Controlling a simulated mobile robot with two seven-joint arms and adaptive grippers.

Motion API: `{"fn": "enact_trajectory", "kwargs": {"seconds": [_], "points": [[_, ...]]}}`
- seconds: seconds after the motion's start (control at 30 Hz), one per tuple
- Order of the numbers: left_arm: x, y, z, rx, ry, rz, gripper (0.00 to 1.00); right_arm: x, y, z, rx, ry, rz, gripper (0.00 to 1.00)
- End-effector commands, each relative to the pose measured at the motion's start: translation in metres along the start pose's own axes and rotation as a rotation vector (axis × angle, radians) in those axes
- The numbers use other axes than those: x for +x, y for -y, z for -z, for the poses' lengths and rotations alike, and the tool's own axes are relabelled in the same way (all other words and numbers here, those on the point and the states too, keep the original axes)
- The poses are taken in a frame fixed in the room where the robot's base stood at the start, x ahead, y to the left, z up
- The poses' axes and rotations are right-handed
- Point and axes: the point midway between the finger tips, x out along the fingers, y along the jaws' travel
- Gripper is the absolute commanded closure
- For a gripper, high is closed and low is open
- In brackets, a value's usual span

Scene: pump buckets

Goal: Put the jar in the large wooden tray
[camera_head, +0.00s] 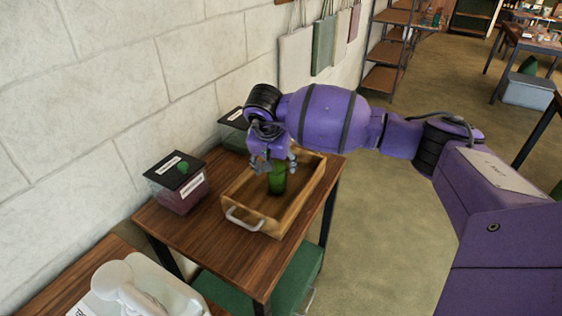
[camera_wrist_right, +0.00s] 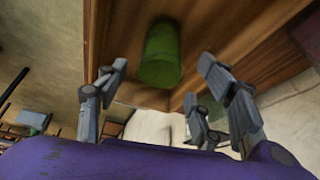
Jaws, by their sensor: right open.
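The green jar (camera_head: 278,180) is inside the large wooden tray (camera_head: 304,194) on the small table, looking upright. The wrist view shows the jar (camera_wrist_right: 161,55) against brown wood, just beyond the fingertips. My right gripper (camera_head: 272,163) points down over the tray at the jar's top. In the wrist view its fingers (camera_wrist_right: 163,70) are spread open, one on each side of the jar, with gaps visible. The jar's upper part is partly hidden by the fingers in the head view. My left gripper is not in view.
A dark-lidded box (camera_head: 178,185) stands left of the tray, and another (camera_head: 233,130) stands behind it near the wall. The tray has a metal handle (camera_head: 242,218) at its near end. Bare wooden tabletop (camera_head: 200,235) lies left of the tray.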

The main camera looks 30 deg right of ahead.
Motion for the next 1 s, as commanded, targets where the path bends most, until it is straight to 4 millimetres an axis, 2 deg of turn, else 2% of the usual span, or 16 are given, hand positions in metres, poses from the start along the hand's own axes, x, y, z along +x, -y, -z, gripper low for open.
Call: {"fn": "enact_trajectory", "kwargs": {"seconds": [0.03, 0.2, 0.4, 0.57, 1.0], "points": [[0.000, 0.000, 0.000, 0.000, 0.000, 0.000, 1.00, -0.013, 0.001, 0.002, -0.001, -0.005, 0.004, 0.39], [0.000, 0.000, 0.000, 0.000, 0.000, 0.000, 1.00, -0.049, 0.001, 0.002, 0.000, -0.004, 0.004, 0.39], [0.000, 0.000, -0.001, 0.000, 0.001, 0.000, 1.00, -0.075, 0.001, 0.001, 0.000, -0.002, 0.002, 0.39], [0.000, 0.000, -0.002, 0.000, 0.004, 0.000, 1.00, -0.082, 0.000, 0.001, 0.001, -0.001, 0.000, 0.39], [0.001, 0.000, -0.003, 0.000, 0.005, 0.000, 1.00, -0.082, 0.000, 0.000, 0.001, 0.000, 0.000, 0.39]]}}
